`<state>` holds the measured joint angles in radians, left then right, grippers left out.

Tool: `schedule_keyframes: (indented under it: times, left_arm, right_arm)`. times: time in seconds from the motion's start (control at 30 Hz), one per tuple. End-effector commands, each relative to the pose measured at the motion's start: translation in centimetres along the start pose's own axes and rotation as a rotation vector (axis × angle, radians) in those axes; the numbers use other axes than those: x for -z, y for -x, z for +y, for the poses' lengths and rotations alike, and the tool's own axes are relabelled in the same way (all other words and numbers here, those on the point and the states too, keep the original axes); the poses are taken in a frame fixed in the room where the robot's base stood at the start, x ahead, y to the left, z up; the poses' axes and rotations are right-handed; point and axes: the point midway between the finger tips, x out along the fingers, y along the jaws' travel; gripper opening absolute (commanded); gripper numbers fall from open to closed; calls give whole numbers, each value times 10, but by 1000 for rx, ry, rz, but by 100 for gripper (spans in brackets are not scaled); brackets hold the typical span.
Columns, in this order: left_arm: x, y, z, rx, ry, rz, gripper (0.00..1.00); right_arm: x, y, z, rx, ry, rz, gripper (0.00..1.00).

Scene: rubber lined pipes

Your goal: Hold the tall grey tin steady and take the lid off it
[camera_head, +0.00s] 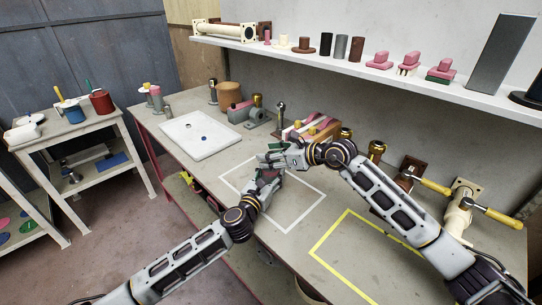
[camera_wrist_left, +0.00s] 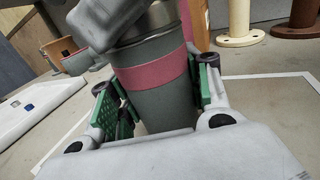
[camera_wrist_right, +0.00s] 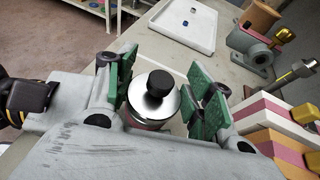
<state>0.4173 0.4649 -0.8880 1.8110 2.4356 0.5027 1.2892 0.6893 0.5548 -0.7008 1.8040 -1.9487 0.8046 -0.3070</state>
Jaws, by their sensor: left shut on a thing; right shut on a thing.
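The tall grey tin (camera_wrist_left: 152,98) with a pink band stands between the fingers of my left gripper (camera_wrist_left: 156,92), which is shut on it from the side. In the head view the left gripper (camera_head: 268,176) largely hides the tin. The shiny metal lid (camera_wrist_right: 150,108) with a black knob (camera_wrist_right: 160,83) sits at the top of the tin. My right gripper (camera_wrist_right: 163,90) is shut on the lid from above, its green pads on either side. It also shows in the head view (camera_head: 272,158), just above the left one. Whether lid and tin still touch is hard to tell.
The grippers are over a white outlined square (camera_head: 312,212) on the bench. A white tray (camera_head: 190,147) lies to the left. A pink-and-wood block (camera_head: 325,128) and several fittings stand behind. A yellow outlined area (camera_head: 330,232) at right looks mostly clear, below my right arm.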

Motion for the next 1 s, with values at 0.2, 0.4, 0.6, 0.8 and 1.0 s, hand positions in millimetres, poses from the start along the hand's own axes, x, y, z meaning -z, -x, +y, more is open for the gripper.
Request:
schedule_keyframes:
  times: [0.2,0.4,0.6,0.8,1.0]
  left_arm:
    - [0,0,0,0,0,0,5]
    - [0,0,0,0,0,0,5]
    - [0,0,0,0,0,0,5]
    - [0,0,0,0,0,0,5]
    - [0,0,0,0,0,0,5]
  right_arm:
    - [0,0,0,0,0,0,24]
    - [0,0,0,0,0,0,24]
    - [-3,1,0,0,1,-1,24]
    - [-7,3,0,0,1,-1,24]
    - [-10,4,0,0,1,0,24]
